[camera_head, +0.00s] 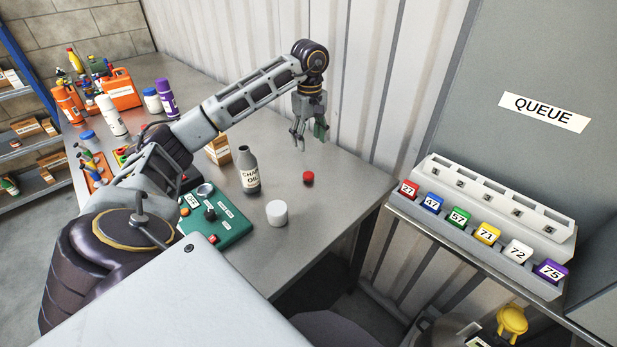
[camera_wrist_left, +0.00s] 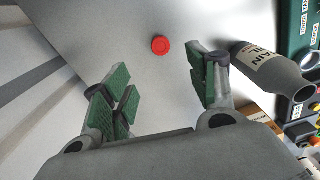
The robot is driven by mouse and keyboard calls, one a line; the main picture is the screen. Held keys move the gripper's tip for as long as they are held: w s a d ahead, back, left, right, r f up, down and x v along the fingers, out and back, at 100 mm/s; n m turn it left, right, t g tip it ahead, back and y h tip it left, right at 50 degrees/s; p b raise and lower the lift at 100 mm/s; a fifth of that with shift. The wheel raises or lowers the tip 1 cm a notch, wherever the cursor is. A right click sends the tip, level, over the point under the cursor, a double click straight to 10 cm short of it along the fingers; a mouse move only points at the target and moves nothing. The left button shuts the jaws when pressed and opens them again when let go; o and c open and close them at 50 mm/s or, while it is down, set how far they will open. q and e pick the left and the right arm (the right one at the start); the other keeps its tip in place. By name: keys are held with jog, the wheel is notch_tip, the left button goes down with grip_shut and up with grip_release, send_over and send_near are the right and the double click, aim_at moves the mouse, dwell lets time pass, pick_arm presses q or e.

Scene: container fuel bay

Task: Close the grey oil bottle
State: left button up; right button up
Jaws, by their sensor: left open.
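The grey oil bottle (camera_head: 248,170) stands upright on the metal table, with a label reading "CHAIN OIL". Its dark open mouth shows in the left wrist view, where the bottle (camera_wrist_left: 270,68) is at the right. A small red cap (camera_head: 308,177) lies on the table to the right of the bottle. The red cap also shows in the left wrist view (camera_wrist_left: 160,45), beyond the fingertips. My left gripper (camera_head: 303,133) is open and empty, above the table behind the red cap. Its green-padded fingers (camera_wrist_left: 160,85) are spread apart. My right gripper is not in view.
A white cylinder (camera_head: 277,213) stands near the table's front edge. A green control panel (camera_head: 220,228) lies left of it. A small cardboard box (camera_head: 218,149) is behind the bottle. Orange containers (camera_head: 119,90) and several bottles crowd the far left. A queue rack (camera_head: 485,225) is at the right.

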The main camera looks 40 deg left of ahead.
pick_arm(q)
send_over(309, 175)
notch_tip(309, 175, down, 7)
jog(key=shift+w+r, duration=0.1)
jog(key=shift+f, duration=0.85)
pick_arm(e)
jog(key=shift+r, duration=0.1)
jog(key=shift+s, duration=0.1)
